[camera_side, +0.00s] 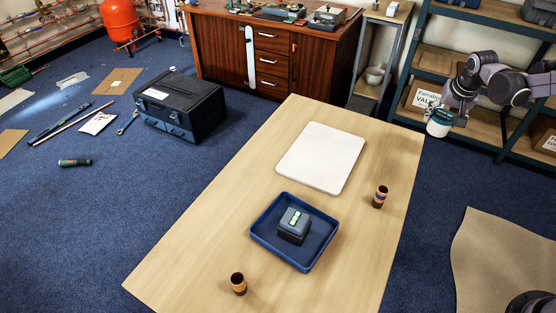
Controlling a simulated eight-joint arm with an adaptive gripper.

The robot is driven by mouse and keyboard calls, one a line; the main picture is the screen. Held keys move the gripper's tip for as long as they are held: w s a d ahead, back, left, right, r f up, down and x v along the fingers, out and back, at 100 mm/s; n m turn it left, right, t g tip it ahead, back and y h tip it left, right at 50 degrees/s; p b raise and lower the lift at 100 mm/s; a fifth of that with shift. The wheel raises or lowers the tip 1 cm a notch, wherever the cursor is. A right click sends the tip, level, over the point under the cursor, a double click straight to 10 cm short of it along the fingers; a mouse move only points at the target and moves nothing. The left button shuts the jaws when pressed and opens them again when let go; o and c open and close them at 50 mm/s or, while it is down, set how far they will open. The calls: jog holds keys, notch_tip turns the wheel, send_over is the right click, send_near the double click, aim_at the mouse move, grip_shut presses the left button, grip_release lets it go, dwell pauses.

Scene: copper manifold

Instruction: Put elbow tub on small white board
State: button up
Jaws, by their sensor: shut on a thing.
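The small white board (322,158) lies flat on the wooden table, and nothing stands on it. A white tub with a teal upper part (437,129) is held in my gripper (443,113), off to the right of the table's far right edge. I take it as the elbow tub; its markings are too small to read. My gripper is shut on it, and its fingers are small and partly hidden. The tub is up in the air, in front of the shelf unit, and apart from the board.
On the table (200,250), a blue tray (262,241) holds a grey-blue box (293,226) with a green and white label. Copper-coloured fittings stand at the right (380,198) and near front (238,285). A shelf unit (455,65) stands behind my gripper.

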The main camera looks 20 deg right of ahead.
jog(key=w+a+r+n, duration=0.1)
jog(key=w+a, duration=0.2)
jog(key=a, duration=0.7)
jog(key=w+a+r+n, duration=0.1)
jog(key=w+a+n, duration=0.15)
jog(key=a, duration=0.75)
send_near(323, 148)
jog(key=shift+w+d+r+m+t+y, duration=0.3)
jog(key=shift+w+d+m+y, duration=0.15)
jog(key=shift+d, duration=0.3)
jog(key=shift+a+f, duration=0.2)
jog(key=shift+f, duration=1.9)
jog(key=shift+f, duration=0.15)
jog(key=o, duration=1.5)
jog(key=shift+o, duration=0.2)
